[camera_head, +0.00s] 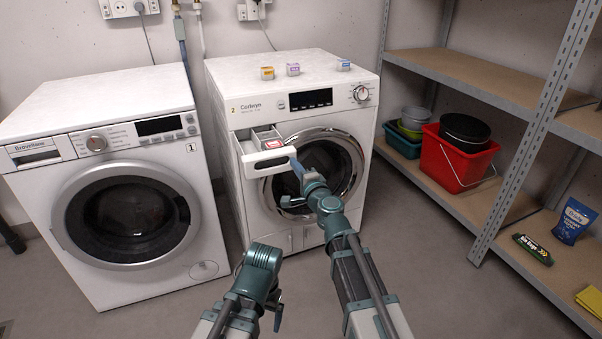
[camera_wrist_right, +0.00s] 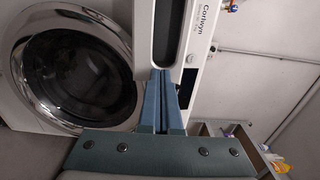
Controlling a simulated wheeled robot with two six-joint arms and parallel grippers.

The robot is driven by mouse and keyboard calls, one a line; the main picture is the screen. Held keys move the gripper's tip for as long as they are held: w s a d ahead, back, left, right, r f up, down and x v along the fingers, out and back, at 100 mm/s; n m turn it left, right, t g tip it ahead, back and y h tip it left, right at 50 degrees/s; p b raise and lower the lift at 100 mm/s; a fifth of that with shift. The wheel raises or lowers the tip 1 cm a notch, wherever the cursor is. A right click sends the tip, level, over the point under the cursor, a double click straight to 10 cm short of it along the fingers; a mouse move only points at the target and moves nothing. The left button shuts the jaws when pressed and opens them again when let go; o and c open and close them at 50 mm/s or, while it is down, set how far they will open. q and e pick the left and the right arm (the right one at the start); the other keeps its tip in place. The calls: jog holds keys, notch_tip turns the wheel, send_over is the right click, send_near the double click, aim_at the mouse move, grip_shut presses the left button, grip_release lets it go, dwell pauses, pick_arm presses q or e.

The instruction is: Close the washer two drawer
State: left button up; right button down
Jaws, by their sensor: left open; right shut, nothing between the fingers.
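Washer two (camera_head: 300,110) is the right-hand white machine, with a "2" on its panel and its round door shut. Its detergent drawer (camera_head: 262,160) at the upper left of the front is pulled out, showing open compartments and a red and white label. My right gripper (camera_head: 296,165) is shut and empty at the right end of the drawer front; whether it touches cannot be told. Its closed fingers (camera_wrist_right: 162,80) show in front of the control panel in the right wrist view. My left gripper (camera_head: 277,316) is low in front of the machines, away from the drawer and partly hidden.
Another washer (camera_head: 110,180) stands at the left with its door shut. Three small boxes (camera_head: 293,69) sit on washer two. A shelf unit at the right holds a red bucket (camera_head: 455,165) and other supplies. The floor before the machines is clear apart from my arms.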

aim_at(275, 136)
jog(key=shift+w+a, duration=0.1)
jog(key=shift+w, duration=0.15)
jog(key=x, duration=1.8)
jog(key=shift+w, duration=0.2)
jog(key=shift+w+a, duration=0.1)
jog(key=shift+w, duration=0.4)
jog(key=shift+s, duration=0.15)
